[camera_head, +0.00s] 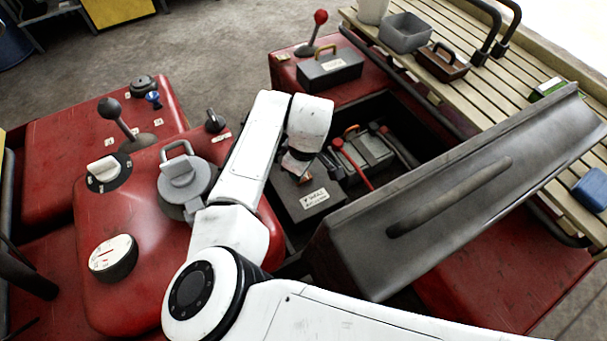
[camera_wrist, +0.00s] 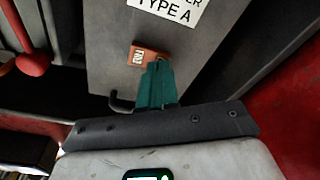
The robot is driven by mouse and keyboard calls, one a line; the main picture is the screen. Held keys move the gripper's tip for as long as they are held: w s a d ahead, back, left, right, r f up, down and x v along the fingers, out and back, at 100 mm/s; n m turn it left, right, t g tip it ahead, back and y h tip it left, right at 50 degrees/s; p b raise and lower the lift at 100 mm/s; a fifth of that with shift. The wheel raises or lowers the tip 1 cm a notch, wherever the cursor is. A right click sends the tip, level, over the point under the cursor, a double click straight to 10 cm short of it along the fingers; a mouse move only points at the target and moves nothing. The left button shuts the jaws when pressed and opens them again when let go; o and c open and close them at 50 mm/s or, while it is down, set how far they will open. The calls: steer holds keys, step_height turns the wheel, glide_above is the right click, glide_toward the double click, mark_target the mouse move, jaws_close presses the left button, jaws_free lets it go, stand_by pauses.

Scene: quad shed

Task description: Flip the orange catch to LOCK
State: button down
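The orange catch (camera_wrist: 148,54) is on the face of a grey box (camera_wrist: 110,50) in the wrist view, with a small white label on it that I cannot read surely. In the head view the catch (camera_head: 305,179) shows as a small orange-brown spot just past my wrist. My gripper (camera_wrist: 157,68) has its teal fingers together, with no gap to be seen between them. The fingertips overlap the catch's lower right part in the picture; I cannot tell whether they touch it. The box (camera_head: 287,205) sits in an open dark bay, with a white label (camera_head: 314,198) on it.
A raised grey lid (camera_head: 340,250) stands right of the bay. A red-handled tool (camera_head: 350,160) and a grey case (camera_head: 372,150) lie inside it.

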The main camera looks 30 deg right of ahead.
step_height(320, 180, up, 7)
steer(key=p, duration=0.7)
steer(key=shift+p, duration=0.35)
steer(key=shift+f, duration=0.1)
steer(key=shift+d, duration=0.15)
